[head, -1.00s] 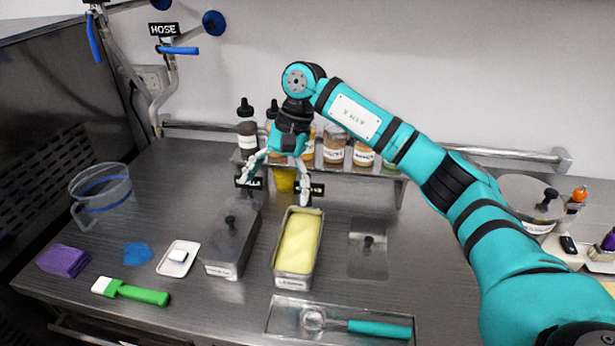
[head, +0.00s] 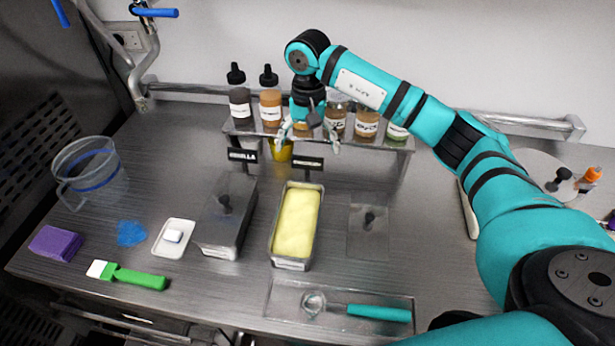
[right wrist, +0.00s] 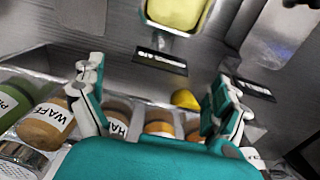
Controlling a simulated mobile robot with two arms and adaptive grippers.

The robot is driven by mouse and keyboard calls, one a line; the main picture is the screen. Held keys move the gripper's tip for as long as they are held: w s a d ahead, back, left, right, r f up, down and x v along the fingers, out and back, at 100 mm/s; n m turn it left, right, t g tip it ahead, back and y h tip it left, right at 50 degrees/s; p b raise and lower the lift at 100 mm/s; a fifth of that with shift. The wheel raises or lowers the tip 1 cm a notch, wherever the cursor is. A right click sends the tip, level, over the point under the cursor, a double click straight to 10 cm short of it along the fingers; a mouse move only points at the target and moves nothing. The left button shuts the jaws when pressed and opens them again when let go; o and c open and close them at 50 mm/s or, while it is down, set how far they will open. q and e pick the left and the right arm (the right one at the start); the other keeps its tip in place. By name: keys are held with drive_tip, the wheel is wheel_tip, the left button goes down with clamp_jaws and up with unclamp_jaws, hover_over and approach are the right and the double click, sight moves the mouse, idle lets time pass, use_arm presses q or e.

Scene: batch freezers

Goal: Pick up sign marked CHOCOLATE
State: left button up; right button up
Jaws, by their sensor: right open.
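Two small black signs hang at the front edge of the bottle shelf in the head view. The left sign (head: 242,155) seems to read VANILLA. The lettering of the right sign (head: 308,163), behind the tub of yellow ice cream (head: 297,222), is too small to read surely. Both signs show in the right wrist view, the one nearer the tub (right wrist: 160,62) and the other (right wrist: 252,87). My right gripper (head: 308,137) is open and empty, over the shelf front just above the right sign and apart from it. My left gripper is out of view.
Several bottles and jars (head: 366,120) stand on the shelf (head: 390,143) around my right gripper. A yellow cup (head: 281,151) is beneath it. A lidded metal tub (head: 226,215), a scoop (head: 370,312), a clear jug (head: 92,172) and a green-handled spatula (head: 130,276) occupy the counter.

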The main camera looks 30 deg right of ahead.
sight(307, 163)
drive_tip(key=shift+f, duration=0.55)
drive_tip(key=shift+a+f+p, duration=0.1)
drive_tip(key=shift+f+p, duration=0.25)
drive_tip(key=shift+p, duration=0.15)
wheel_tip(307, 163, down, 4)
drive_tip(key=shift+s+a+r+p, duration=0.1)
drive_tip(key=shift+s+r+p, duration=0.1)
drive_tip(key=shift+p, duration=0.75)
drive_tip(key=shift+w+f, duration=0.1)
drive_tip(key=shift+f, duration=0.3)
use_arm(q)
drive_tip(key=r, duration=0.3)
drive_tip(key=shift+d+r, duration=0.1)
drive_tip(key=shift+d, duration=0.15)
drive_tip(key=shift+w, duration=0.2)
use_arm(e)
drive_tip(key=c, duration=1.6)
